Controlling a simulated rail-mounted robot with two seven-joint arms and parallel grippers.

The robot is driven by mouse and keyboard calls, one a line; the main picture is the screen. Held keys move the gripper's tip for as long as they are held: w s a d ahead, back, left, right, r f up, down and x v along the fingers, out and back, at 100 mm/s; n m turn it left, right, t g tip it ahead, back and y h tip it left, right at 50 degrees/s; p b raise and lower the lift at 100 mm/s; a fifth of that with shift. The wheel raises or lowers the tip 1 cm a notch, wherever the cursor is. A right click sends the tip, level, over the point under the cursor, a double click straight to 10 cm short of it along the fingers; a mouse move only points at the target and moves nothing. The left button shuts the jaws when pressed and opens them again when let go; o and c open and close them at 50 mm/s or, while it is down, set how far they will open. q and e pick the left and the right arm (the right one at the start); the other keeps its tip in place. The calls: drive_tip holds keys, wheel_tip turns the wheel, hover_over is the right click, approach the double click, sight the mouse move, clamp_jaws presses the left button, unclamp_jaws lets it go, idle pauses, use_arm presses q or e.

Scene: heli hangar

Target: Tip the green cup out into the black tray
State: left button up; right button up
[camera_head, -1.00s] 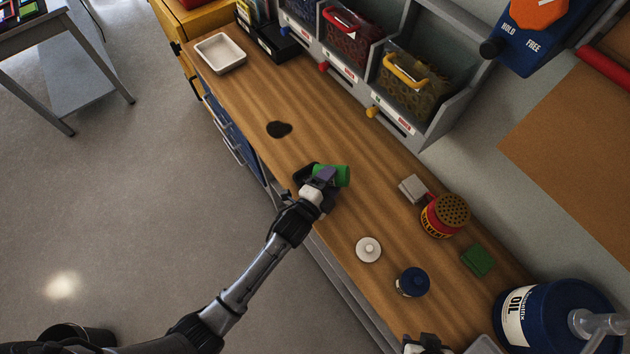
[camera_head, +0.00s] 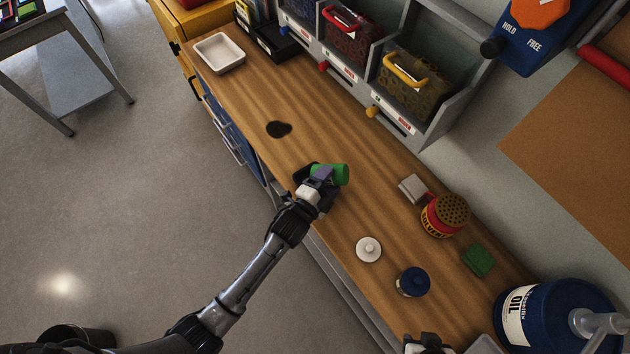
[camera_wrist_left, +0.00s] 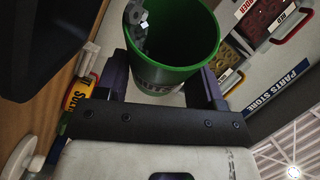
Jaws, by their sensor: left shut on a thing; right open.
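My left gripper (camera_head: 322,177) is shut on the green cup (camera_head: 338,174) over the workbench. The cup lies tipped on its side in the head view. In the left wrist view the cup (camera_wrist_left: 178,75) shows its open mouth, with grey metal pieces (camera_wrist_left: 138,22) inside near the rim. The black tray (camera_head: 299,174) is mostly hidden under the cup and gripper; only a dark edge shows. A large dark shape at the upper left of the left wrist view is probably the tray (camera_wrist_left: 35,40). My right gripper (camera_head: 428,345) is only partly in view at the bottom edge, and is open.
A grey block (camera_head: 412,188), a red-yellow can (camera_head: 445,215), a green block (camera_head: 478,260), a white lid (camera_head: 368,249) and a blue-topped jar (camera_head: 413,282) stand nearer. Parts bins (camera_head: 410,85) line the back.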

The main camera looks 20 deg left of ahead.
use_arm(q)
drive_tip(key=shift+w+a+r, duration=0.1)
drive_tip(key=shift+a, duration=0.05)
use_arm(e)
drive_tip(key=shift+w+a, duration=0.1)
drive_tip(key=shift+a, duration=0.15)
drive_tip(key=shift+d, duration=0.1)
idle(0.3)
